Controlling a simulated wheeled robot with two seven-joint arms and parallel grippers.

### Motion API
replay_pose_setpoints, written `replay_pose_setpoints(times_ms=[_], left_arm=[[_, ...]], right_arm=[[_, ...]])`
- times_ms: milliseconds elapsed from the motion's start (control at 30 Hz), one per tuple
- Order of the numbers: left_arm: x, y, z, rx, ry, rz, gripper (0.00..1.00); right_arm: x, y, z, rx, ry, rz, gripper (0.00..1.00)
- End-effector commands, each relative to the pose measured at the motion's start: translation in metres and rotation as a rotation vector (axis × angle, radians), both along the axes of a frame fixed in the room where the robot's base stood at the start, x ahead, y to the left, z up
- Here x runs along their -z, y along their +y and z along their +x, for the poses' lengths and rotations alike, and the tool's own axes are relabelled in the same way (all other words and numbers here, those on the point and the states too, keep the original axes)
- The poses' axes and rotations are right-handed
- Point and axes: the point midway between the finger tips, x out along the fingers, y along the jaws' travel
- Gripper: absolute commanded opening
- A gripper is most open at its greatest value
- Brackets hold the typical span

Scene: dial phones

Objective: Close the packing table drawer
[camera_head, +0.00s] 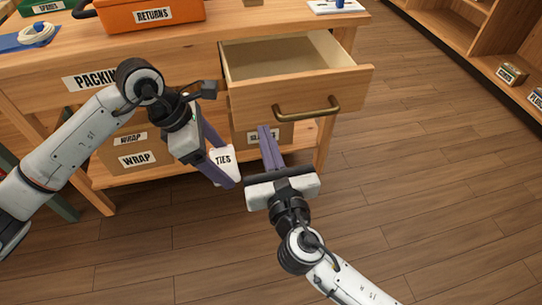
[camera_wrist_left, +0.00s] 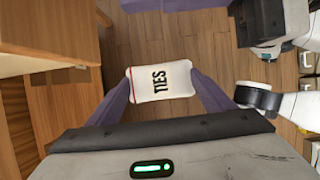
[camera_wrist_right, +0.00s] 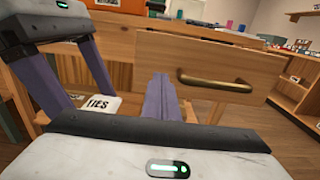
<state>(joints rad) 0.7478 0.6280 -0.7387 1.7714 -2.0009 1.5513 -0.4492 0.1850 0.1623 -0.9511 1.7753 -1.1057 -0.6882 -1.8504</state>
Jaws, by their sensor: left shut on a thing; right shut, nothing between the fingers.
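The wooden packing table drawer (camera_head: 305,90) is pulled open on the right of the table, and its inside looks empty. Its front with a brass handle (camera_head: 307,109) faces my right gripper; the handle also shows in the right wrist view (camera_wrist_right: 215,82). My right gripper (camera_head: 268,130) is shut and empty, just below and left of the handle, with its fingers pointing toward the drawer front. I cannot tell whether they touch it. My left gripper (camera_head: 228,167) is shut on a white packet labelled TIES (camera_head: 224,162), which also shows between its fingers in the left wrist view (camera_wrist_left: 160,80).
The packing table (camera_head: 195,55) bears an orange RETURNS bin (camera_head: 150,14) and a white coil (camera_head: 38,33) on a blue mat. Boxes labelled WRAP (camera_head: 120,158) stand on its lower shelf. Wooden shelves (camera_head: 490,45) stand at right. The floor (camera_head: 420,170) between is clear.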

Motion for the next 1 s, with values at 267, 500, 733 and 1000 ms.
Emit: replay_pose_setpoints(times_ms=[267, 500, 733, 1000], left_arm=[[0.014, 0.000, 0.000, 0.001, 0.000, 0.000, 0.53], [0.017, 0.000, 0.000, 0.001, 0.000, 0.000, 0.53], [0.016, 0.000, 0.000, 0.002, -0.001, 0.000, 0.53], [0.016, 0.000, 0.000, 0.000, 0.000, 0.000, 0.53]], right_arm=[[0.001, 0.015, 0.047, 0.000, -0.001, 0.001, 0.00], [0.001, 0.019, 0.060, 0.000, 0.001, 0.000, 0.00], [0.001, 0.019, 0.060, 0.000, 0.001, 0.001, 0.00], [0.000, 0.013, 0.072, 0.017, 0.000, 0.000, 0.00]])
